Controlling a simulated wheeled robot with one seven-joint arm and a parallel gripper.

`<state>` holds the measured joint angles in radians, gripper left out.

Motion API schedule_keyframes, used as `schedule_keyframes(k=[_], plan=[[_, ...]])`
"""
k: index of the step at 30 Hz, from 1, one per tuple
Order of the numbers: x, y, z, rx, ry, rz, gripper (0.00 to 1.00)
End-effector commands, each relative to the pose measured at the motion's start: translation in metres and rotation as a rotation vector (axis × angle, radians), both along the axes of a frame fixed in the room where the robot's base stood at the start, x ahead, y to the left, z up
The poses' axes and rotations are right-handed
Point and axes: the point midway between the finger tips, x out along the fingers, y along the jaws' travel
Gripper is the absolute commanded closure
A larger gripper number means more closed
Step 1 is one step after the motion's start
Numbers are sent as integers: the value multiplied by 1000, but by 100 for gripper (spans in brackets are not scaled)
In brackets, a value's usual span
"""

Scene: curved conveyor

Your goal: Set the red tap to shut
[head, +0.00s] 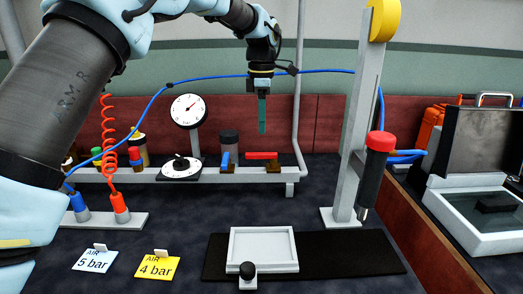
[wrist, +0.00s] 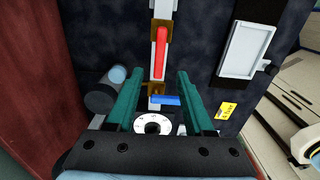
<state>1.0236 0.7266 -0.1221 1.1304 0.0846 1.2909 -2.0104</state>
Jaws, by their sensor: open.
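The red tap (head: 262,156) sits on the grey rail at the back of the bench, on a brass body (head: 273,168). Its red handle lies along the rail, and in the wrist view the red tap (wrist: 161,52) shows lengthwise on it. The blue tap (head: 225,161) is left of it; in the wrist view the blue tap (wrist: 165,100) has its handle across the rail. My gripper (head: 262,131) hangs above the red tap, fingers down, apart from it. In the wrist view my gripper (wrist: 157,73) is open and empty, with the red handle beyond the fingertips.
A pressure gauge (head: 188,110) and white dial (head: 181,168) stand left of the taps. A grey post (head: 355,130) with a red-capped tool (head: 378,165) rises at right. A blue hose (head: 220,78) arches behind my gripper. A white tray (head: 263,232) lies in front.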

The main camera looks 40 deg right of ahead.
Motion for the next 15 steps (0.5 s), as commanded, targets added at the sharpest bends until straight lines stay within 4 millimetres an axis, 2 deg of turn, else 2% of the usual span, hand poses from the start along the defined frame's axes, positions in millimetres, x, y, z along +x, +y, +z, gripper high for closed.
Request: schedule_keyframes(k=[9,15], plan=[[0,1,-59,1,2,-1,48],[0,1,-81,0,0,-1,48]])
